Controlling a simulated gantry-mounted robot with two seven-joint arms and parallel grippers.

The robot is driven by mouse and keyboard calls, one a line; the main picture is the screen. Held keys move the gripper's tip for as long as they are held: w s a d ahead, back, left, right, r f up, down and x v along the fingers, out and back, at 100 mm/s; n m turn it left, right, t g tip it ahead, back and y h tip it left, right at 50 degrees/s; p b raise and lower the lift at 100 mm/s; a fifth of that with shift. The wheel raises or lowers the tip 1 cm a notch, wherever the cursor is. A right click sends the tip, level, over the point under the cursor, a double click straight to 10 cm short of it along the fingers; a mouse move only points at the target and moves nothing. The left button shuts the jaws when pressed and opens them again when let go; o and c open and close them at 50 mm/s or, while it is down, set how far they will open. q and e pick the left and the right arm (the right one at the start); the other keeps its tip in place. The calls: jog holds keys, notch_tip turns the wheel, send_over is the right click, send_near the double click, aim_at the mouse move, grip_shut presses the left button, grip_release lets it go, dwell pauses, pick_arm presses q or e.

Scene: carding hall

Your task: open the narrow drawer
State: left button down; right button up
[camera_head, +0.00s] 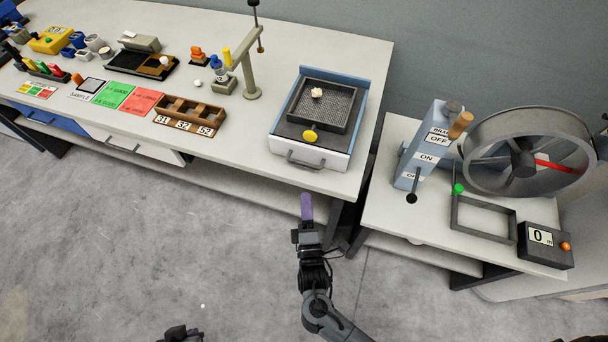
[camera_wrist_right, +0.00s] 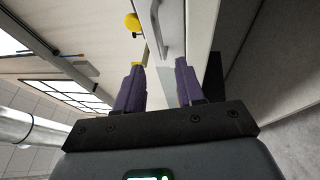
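A white drawer front with a bar handle (camera_head: 122,149) sits under the long table at left, beside a blue drawer front (camera_head: 55,121). Both look shut. A blue box (camera_head: 361,92) on the table's right end has a white front with a grey handle (camera_head: 305,163). I cannot tell which front is the narrow drawer. My right gripper (camera_head: 306,205), with purple fingers, is in front of the table edge, below the box. In the right wrist view my gripper (camera_wrist_right: 160,78) is open and empty, with a grey handle (camera_wrist_right: 160,28) ahead. A dark part, probably my left gripper (camera_head: 181,333), shows at the bottom edge.
The long table (camera_head: 230,160) carries a wooden divided tray (camera_head: 191,115), cards and small containers. A side table at right bears a lever unit (camera_head: 428,150) and a large wheel (camera_head: 525,150). Floor at left is clear.

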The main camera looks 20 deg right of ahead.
jog(key=b+x, duration=0.1)
jog(key=x, duration=0.8)
jog(key=shift+w+r, duration=0.1)
grip_shut()
